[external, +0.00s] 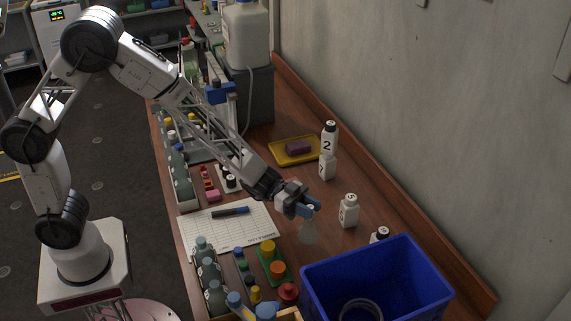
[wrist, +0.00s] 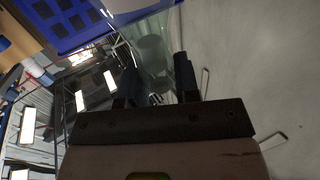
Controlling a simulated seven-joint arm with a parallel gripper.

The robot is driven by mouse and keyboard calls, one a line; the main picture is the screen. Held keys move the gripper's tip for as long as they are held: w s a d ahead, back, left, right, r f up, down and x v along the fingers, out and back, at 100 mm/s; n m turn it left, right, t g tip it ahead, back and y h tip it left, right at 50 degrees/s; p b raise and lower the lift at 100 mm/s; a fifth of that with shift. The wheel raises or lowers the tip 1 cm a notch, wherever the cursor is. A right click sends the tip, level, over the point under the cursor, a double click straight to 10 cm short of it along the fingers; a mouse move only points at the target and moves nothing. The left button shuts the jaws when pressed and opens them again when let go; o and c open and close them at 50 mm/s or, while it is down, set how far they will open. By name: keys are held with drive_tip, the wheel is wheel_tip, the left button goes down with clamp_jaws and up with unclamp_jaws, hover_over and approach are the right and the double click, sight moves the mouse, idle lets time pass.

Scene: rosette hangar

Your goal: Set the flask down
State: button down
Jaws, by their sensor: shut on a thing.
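The flask (external: 308,234) is a small, pale, see-through vessel below my gripper (external: 306,208) in the external view. My gripper is shut on the upper part of the flask, which looks roughly upright over the bench. I cannot tell whether its base touches the wood. In the wrist view, pale clear glass (wrist: 152,52) shows between the two dark fingers of my gripper (wrist: 158,78). The fingers hide the flask's neck in the external view.
A blue bin (external: 421,264) stands front right. White bottles (external: 348,211) stand right of the gripper. A yellow tray (external: 288,152) holds a purple block behind. A paper sheet with a pen (external: 235,236) lies left. Coloured-capped bottles crowd the front left. Bare wood surrounds the flask.

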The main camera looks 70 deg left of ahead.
drive_tip(key=shift+f, duration=1.95)
drive_tip(key=c, duration=0.8)
unclamp_jaws()
drive_tip(key=shift+c, duration=0.2)
drive_tip(key=v, duration=1.2)
